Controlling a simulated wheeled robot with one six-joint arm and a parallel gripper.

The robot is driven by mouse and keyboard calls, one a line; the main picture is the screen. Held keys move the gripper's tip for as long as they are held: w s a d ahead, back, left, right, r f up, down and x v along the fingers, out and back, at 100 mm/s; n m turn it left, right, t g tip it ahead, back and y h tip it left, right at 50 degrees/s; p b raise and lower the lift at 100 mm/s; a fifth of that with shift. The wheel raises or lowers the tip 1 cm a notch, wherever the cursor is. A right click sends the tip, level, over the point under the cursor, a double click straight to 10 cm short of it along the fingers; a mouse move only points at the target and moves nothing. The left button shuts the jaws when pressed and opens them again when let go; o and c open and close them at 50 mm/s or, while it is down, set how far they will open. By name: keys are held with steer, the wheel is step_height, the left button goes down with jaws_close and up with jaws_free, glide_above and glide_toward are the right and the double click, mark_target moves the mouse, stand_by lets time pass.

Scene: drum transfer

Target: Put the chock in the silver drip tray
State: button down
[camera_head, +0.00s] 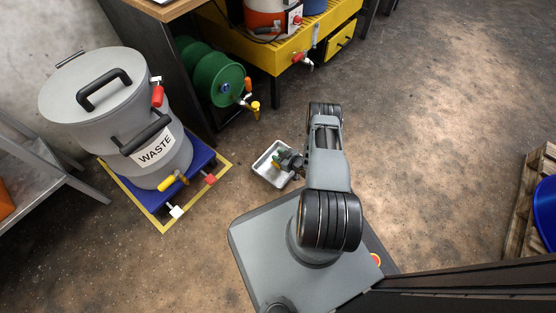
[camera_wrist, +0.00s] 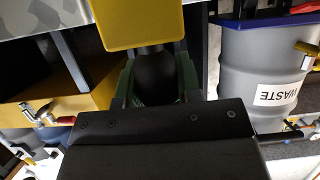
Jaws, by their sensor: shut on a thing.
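The silver drip tray (camera_head: 262,176) lies on the floor in the head view, between the waste drum and my base. My gripper (camera_head: 280,161) is low over the tray's right side and hides part of it. In the wrist view a yellow block, which I take to be the chock (camera_wrist: 138,24), sits at the tips of my gripper (camera_wrist: 155,62). My gripper is shut on it. In the head view the chock is too small to make out clearly. I cannot tell whether it touches the tray.
The grey waste drum (camera_head: 115,105) stands on a blue base (camera_head: 148,196) to the left, with taps facing the tray. A green drum (camera_head: 209,73) lies behind, near a yellow stand (camera_head: 283,52). Open floor (camera_head: 430,130) lies to the right, up to a pallet (camera_head: 523,205).

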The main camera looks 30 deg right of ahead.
step_height(320, 180, down, 2)
steer(key=shift+s+a+f+b, duration=0.1)
steer(key=shift+f+b, duration=0.15)
steer(key=shift+b, duration=0.35)
steer(key=shift+r, duration=0.15)
steer(key=c, duration=0.8)
jaws_free()
